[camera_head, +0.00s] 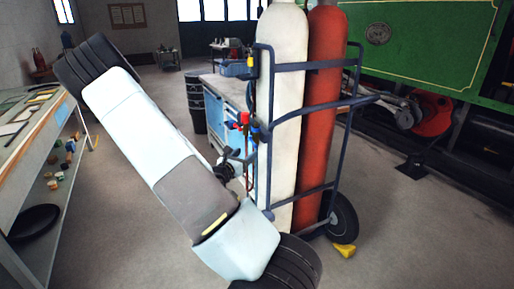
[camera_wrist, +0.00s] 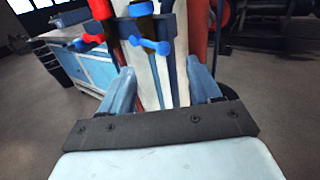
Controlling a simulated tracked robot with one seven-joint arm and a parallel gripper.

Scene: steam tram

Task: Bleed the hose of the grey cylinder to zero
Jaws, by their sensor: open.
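The pale grey-white cylinder (camera_head: 283,110) stands upright beside a red cylinder (camera_head: 327,90) on a dark blue trolley (camera_head: 312,65). Small red and blue valve handles (camera_head: 245,119) are at the trolley's left side. In the wrist view, a red handle (camera_wrist: 101,9) is at upper left, with blue levers at upper middle (camera_wrist: 141,9) and just below it (camera_wrist: 150,45). I cannot tell which lever belongs to which hose. My gripper (camera_wrist: 160,66) is open and empty, its fingers below the levers, apart from them. It shows small by the trolley in the head view (camera_head: 243,160).
A blue workbench (camera_head: 232,120) stands behind the trolley, with a dark drum (camera_head: 196,100) beside it. A shelf table (camera_head: 40,130) is at left. A green tram body (camera_head: 430,45) fills the upper right. A yellow wedge (camera_head: 344,250) lies by the trolley's wheel. Floor at lower right is clear.

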